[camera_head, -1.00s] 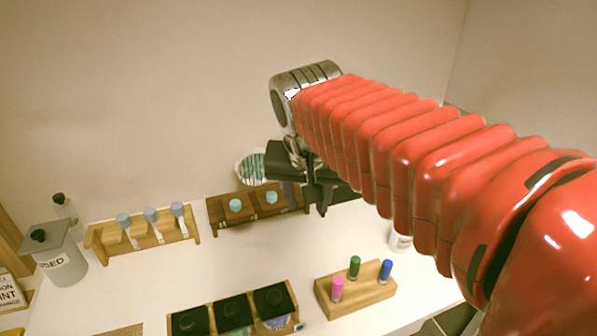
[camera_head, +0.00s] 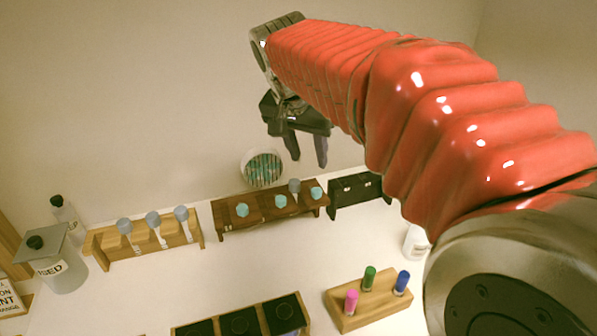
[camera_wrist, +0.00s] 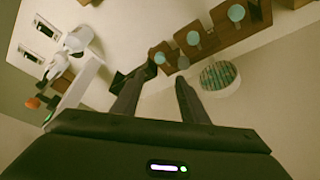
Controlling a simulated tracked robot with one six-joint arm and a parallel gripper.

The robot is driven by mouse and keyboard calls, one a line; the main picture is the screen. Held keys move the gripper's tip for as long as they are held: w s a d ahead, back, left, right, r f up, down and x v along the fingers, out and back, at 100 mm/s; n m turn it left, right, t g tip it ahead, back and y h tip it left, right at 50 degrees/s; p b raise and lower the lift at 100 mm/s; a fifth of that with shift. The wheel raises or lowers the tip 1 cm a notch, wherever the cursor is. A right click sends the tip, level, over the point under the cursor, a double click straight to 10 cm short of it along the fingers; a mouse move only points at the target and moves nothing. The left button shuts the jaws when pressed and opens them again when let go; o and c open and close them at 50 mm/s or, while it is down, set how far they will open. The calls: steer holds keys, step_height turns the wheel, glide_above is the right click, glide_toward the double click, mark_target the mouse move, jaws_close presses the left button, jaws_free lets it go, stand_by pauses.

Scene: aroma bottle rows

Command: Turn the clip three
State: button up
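No part is clearly marked as clip three, and I cannot tell which piece it is. A dark wooden rack (camera_head: 262,223) stands by the back wall, with three teal caps and one grey dropper bulb (camera_head: 294,186). The rack also shows at the top of the wrist view (camera_wrist: 213,43). A black rack (camera_head: 352,191) stands just right of it. My gripper (camera_head: 307,160) is raised above and behind the dark rack, fingers apart and empty. In the wrist view its two fingers (camera_wrist: 157,86) are spread with nothing between them.
A light wooden rack (camera_head: 190,235) holds grey-bulbed droppers. A grey container marked USED (camera_head: 62,275) is at left. A black-slotted box (camera_head: 266,309) and a marker block (camera_head: 372,305) are in front. A round white holder (camera_head: 262,168) is by the wall. White tabletop lies between.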

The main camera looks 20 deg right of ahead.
mark_target(316, 189)
steer(key=x, duration=1.3)
steer(key=shift+w+d+f, duration=0.1)
steer(key=shift+f, duration=0.3)
steer(key=shift+c, duration=0.6)
jaws_close()
